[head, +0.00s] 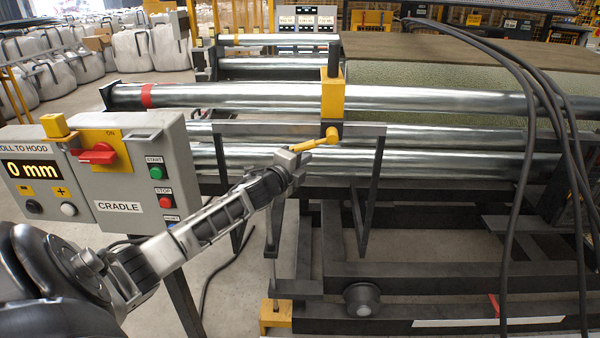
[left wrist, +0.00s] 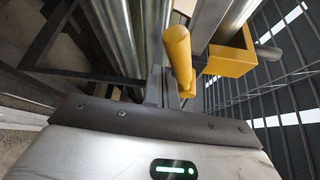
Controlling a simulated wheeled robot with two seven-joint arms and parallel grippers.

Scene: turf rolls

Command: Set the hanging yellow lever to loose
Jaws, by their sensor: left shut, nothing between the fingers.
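The yellow lever (head: 314,143) sits below the yellow clamp block (head: 332,97) on the upper steel roller. From its knob-like pivot it points left and slightly down, close to level. My left gripper (head: 291,160) is at the lever's free left end, with its fingers shut and empty. In the left wrist view the yellow lever (left wrist: 178,55) stands right in front of the shut fingertips (left wrist: 166,82); I cannot tell whether they touch. The yellow block (left wrist: 232,60) is to its right there. My right gripper is not in view.
A grey control box (head: 130,180) marked CRADLE, with a red switch, stands at the left near my left arm. Steel rollers (head: 230,97) run across behind the lever. Black hoses (head: 512,200) hang at the right. A dark frame (head: 450,265) lies below.

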